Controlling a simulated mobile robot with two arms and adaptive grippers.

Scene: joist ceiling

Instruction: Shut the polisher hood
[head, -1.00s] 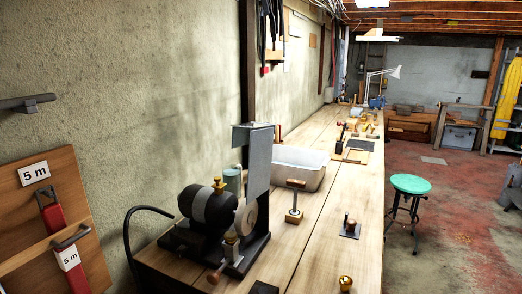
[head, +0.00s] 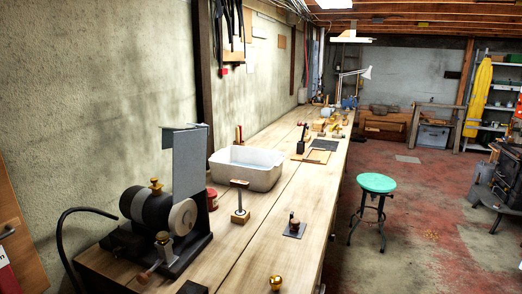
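The polisher (head: 150,207) stands at the near left end of the long wooden workbench (head: 255,235). It has a dark motor body with brass knobs and a pale round wheel (head: 182,217) facing right. Its hood (head: 190,160) is a grey metal plate standing upright above the wheel, raised, with the wheel exposed below and in front of it. A crank with a wooden knob (head: 141,278) sits at the polisher's front. Neither of my grippers shows in the head view.
A white basin (head: 246,168), a red tin (head: 212,199) and a wooden-handled tool (head: 240,203) stand behind the polisher. A brass knob (head: 276,283) is at the bench's near edge. A green stool (head: 375,184) stands on open floor at right.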

